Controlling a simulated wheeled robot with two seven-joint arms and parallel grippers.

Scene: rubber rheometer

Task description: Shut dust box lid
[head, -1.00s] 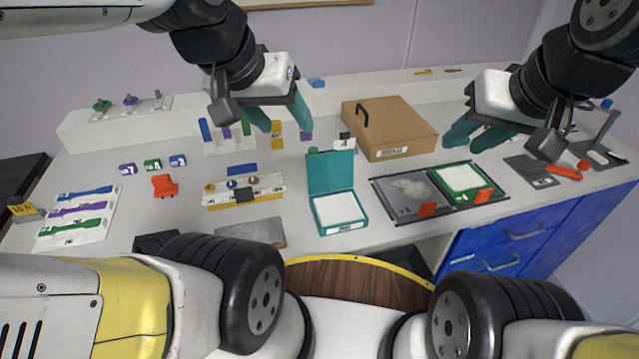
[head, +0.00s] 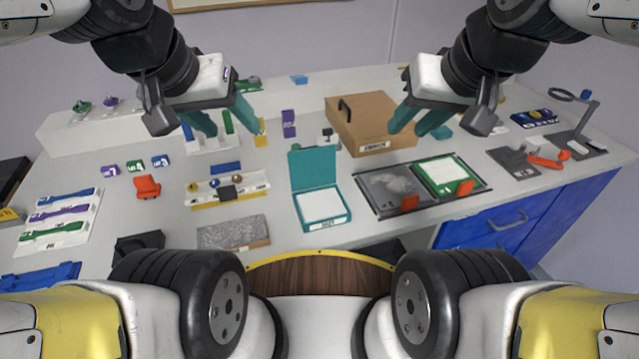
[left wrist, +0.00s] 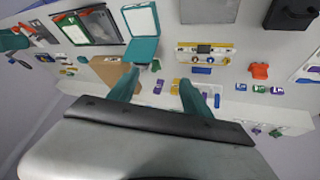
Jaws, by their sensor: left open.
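A small teal box (head: 322,222) with a white inside stands open at the front middle of the table. Its teal lid (head: 312,167) stands up from the back edge. The box also shows at the top of the left wrist view (left wrist: 141,22), with the lid (left wrist: 142,51) below it. My left gripper (head: 225,128) is open and empty, above the table behind and left of the box; its teal fingers (left wrist: 158,86) stand apart in the left wrist view. My right gripper (head: 416,130) is behind and right of the box, its fingers apart and empty. Neither gripper touches the lid.
A brown box (head: 368,125) with a black handle stands behind the lid. A black-framed tray (head: 372,207) lies close right of the teal box. A grey speckled slab (head: 233,232) and a rack with small parts (head: 228,190) lie to its left.

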